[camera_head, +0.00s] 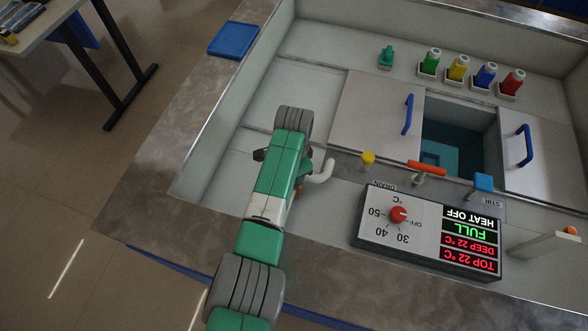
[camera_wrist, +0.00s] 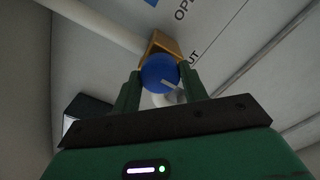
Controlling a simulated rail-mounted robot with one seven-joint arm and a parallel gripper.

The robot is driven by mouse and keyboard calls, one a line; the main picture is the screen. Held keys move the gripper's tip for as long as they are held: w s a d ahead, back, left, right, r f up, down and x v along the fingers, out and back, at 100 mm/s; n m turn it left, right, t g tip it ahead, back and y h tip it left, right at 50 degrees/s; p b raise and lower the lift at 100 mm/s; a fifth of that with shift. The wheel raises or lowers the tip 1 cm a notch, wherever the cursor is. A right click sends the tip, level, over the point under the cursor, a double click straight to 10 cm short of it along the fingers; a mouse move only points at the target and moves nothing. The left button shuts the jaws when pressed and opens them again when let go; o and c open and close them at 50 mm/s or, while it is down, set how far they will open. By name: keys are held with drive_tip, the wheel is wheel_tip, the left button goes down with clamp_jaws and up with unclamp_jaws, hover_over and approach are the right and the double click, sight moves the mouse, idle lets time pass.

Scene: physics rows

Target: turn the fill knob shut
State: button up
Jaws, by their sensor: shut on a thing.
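In the wrist view, a round blue knob (camera_wrist: 158,70) sits between the two green fingers of my gripper (camera_wrist: 161,76), which is shut on it. A short pale mark shows on the knob's lower right part. A brass-coloured block (camera_wrist: 164,43) is just behind the knob. The panel beside it carries lettering, partly cut off or hidden: "OP" at the top and "UT" to the right of the knob. In the head view, my arm hides the knob and most of my gripper; a white curved spout (camera_head: 323,173) shows just right of them.
A control box (camera_head: 375,235) reads "FULL", "HEAT OFF" and 22 °C top and deep. A yellow knob (camera_head: 367,159), orange handle (camera_head: 427,167) and blue knob (camera_head: 483,182) stand along the ledge. The basin (camera_head: 455,118) opens between two blue-handled lids. Several coloured bottles stand behind.

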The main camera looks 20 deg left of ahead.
drive_tip(key=o, duration=1)
wheel_tip(320, 180, up, 8)
drive_tip(key=shift+f+p, duration=0.1)
drive_tip(key=shift+p, duration=0.85)
